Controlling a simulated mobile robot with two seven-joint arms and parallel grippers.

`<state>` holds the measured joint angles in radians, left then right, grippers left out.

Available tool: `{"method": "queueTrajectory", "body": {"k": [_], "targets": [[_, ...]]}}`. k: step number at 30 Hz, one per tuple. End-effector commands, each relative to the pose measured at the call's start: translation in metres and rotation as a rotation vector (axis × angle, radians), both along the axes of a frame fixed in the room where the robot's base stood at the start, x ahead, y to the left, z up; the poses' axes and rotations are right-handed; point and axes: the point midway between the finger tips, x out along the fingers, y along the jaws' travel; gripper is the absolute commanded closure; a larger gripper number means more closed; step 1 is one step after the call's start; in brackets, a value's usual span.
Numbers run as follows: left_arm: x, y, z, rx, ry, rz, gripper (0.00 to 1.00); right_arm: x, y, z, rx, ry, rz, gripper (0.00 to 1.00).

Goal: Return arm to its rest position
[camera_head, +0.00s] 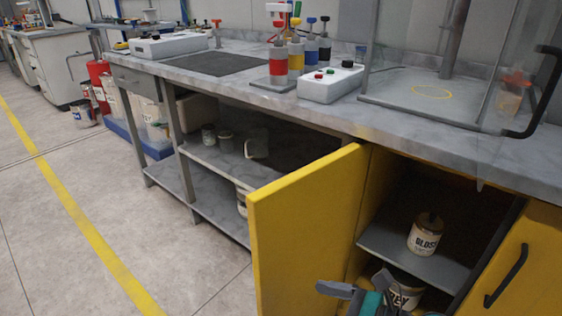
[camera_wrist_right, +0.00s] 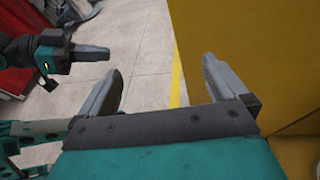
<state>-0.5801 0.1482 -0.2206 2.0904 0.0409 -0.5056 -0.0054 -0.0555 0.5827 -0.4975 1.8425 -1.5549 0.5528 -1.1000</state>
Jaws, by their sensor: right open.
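My right gripper (camera_head: 352,284) is at the bottom of the head view, in front of the open yellow cabinet. In the right wrist view its two fingers (camera_wrist_right: 162,72) stand apart with nothing between them. The yellow cabinet door (camera_head: 300,225) stands open to the left of the gripper in the head view. A yellow panel (camera_wrist_right: 255,60) fills the right side of the wrist view. My left gripper (camera_wrist_right: 90,52) shows only at the upper left of the wrist view, seen from the side; its opening is unclear.
A can marked GLOSS (camera_head: 425,235) stands on the cabinet shelf (camera_head: 400,255). Another can (camera_head: 404,290) below is partly hidden by my gripper. The grey worktop (camera_head: 230,88) carries coloured bottles (camera_head: 278,65) and a white button box (camera_head: 331,84). The floor (camera_head: 95,215) at left is clear.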

Motion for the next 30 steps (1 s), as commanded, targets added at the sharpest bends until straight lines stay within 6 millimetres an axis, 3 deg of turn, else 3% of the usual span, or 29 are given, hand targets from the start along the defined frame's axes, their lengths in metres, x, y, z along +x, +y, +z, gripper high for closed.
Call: {"method": "queueTrajectory", "body": {"k": [3,8,11,14,21,22,24,25,30], "targets": [[0.0,0.0,0.001,-0.001,-0.003,0.0,1.0,0.006,0.006,0.033,0.409,0.264,-0.239,0.0],[0.0,0.0,0.001,-0.001,-0.002,0.001,1.0,0.017,-0.017,0.049,0.95,0.667,-0.554,0.0],[-0.001,0.0,0.001,-0.001,0.0,0.001,1.0,0.018,-0.039,0.04,1.279,0.936,-0.743,0.0],[-0.002,0.0,0.0,-0.001,0.001,0.001,1.0,0.01,-0.058,0.019,1.596,1.208,-0.928,0.0],[-0.002,0.0,0.0,-0.001,0.003,0.001,1.0,-0.039,-0.072,-0.04,2.225,1.79,-1.3,0.0],[-0.002,0.0,0.0,-0.001,0.003,0.001,1.0,-0.047,-0.071,-0.046,-2.15,-1.742,1.26,0.0],[-0.002,0.0,0.002,-0.001,0.003,0.001,1.0,-0.065,-0.066,-0.056,-1.979,-1.629,1.167,0.0],[-0.002,0.0,0.02,0.001,0.007,0.002,1.0,-0.061,-0.069,-0.036,-2.007,-1.641,1.18,0.0],[-0.004,0.006,0.058,0.011,-0.004,0.013,1.0,-0.064,-0.078,-0.003,-2.033,-1.628,1.2,0.0]]}}
